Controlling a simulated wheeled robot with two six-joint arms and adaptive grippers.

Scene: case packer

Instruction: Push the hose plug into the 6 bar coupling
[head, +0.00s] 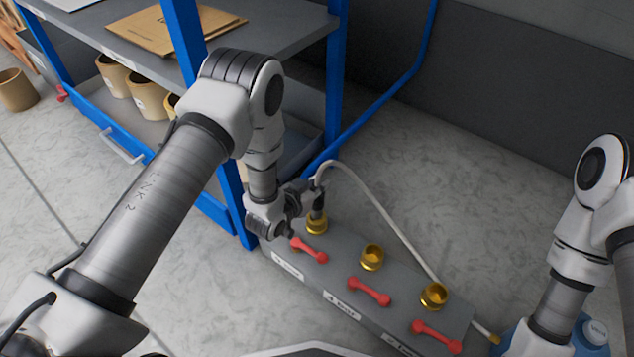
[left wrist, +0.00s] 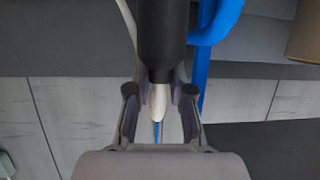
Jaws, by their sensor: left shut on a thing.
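My left gripper (head: 312,194) is shut on the dark hose plug (head: 318,208), which stands upright at the left-hand brass coupling (head: 317,227). The plug's lower end meets the coupling's mouth; I cannot tell whether it is inside or just above. In the left wrist view, the dark plug (left wrist: 162,40) runs down to the gripper fingers (left wrist: 160,105). A pale hose (head: 372,200) arches from the plug to the right. Two more brass couplings, the middle one (head: 372,257) and the right one (head: 434,296), are empty. The pressure labels are too small to read. My right gripper is out of view.
The couplings sit on a grey manifold block (head: 400,285) with red levers (head: 370,291) along its front. A blue-framed shelf (head: 335,90) stands close behind my left arm. A blue container (head: 592,336) is at the lower right. Floor behind the block is clear.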

